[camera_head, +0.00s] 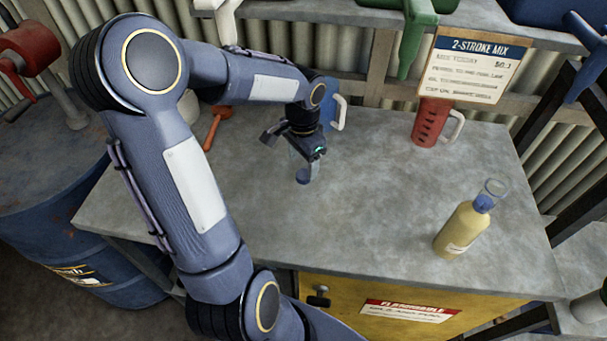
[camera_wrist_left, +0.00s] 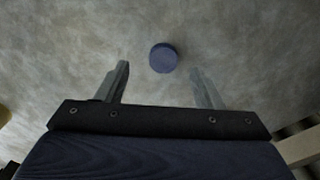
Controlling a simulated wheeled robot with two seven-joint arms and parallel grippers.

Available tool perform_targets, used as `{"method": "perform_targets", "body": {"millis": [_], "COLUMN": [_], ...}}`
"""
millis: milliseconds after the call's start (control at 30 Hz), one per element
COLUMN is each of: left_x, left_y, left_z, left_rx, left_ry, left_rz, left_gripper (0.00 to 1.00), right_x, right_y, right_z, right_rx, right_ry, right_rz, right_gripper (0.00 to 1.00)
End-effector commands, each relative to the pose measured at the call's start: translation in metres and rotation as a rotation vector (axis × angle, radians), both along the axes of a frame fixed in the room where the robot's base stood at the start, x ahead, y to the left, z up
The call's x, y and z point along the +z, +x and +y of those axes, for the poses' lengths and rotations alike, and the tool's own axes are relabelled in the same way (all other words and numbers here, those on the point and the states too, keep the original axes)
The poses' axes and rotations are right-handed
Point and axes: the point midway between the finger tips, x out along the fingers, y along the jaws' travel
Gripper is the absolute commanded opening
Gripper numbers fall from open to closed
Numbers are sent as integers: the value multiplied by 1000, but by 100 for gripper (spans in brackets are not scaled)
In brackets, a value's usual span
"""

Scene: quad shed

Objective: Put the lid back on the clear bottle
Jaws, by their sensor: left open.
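A small round blue lid (camera_head: 304,175) lies on the grey workbench (camera_head: 365,190), and it also shows in the left wrist view (camera_wrist_left: 163,58). My left gripper (camera_head: 297,157) is above the bench close to the lid. In the left wrist view its two fingers (camera_wrist_left: 160,80) are apart, with nothing between them; the lid lies just beyond the tips, roughly centred. A clear bottle (camera_head: 463,228) with yellowish contents stands upright near the bench's front right. A blue part and a clear, cup-like piece show at its top; I cannot tell how they fit together. My right gripper is not in view.
A red jug (camera_head: 431,122) with a pale handle stands at the back right under a 2-stroke mix sign (camera_head: 470,65). A blue jug (camera_head: 334,105) stands behind my left gripper. An orange-red tool (camera_head: 215,128) lies at the back left. The bench middle is clear.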

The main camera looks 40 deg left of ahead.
Motion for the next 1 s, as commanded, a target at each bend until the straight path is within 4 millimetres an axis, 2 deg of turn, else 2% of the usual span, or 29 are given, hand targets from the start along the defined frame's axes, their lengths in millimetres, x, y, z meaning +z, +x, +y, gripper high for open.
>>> {"method": "perform_targets", "body": {"millis": [333,733,1000], "left_x": [-46,-49,-49], "left_y": [7,7,7], "left_z": [3,3,3], "left_rx": [0,0,0], "left_ry": [-2,-1,-1], "left_rz": [4,1,1], "left_gripper": [61,61,26], "right_x": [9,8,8], "right_y": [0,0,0], "right_z": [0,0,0], "right_rx": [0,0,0], "right_ry": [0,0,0], "right_rz": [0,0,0], "right_gripper": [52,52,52]}}
